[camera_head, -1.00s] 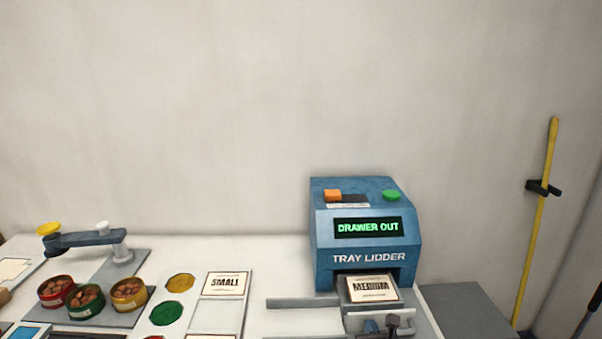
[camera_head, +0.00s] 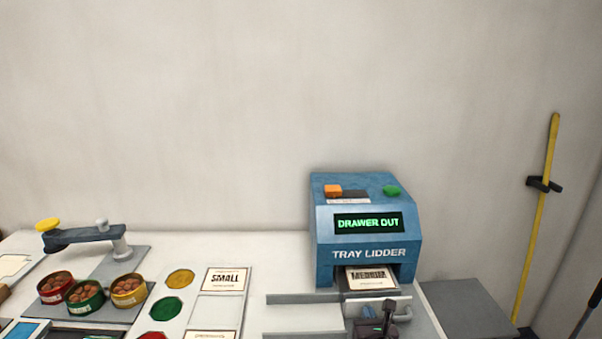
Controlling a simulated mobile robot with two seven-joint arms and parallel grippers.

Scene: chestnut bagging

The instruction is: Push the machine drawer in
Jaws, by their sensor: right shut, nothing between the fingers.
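The blue tray lidder (camera_head: 366,225) stands at the right end of the white table, its green screen reading "DRAWER OUT". The card's far edge lies under the machine's opening. My right gripper (camera_head: 388,317) is shut and empty, at the drawer's front beside its handle. It covers part of the drawer front, and I cannot tell whether it touches. My left gripper is not in view.
Left of the machine lie a "SMALL" card (camera_head: 225,279) in a white holder and several coloured lids. Round tins of chestnuts (camera_head: 87,296) stand further left. A grey surface (camera_head: 465,305) lies right of the machine. A yellow pole (camera_head: 540,225) hangs on the wall.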

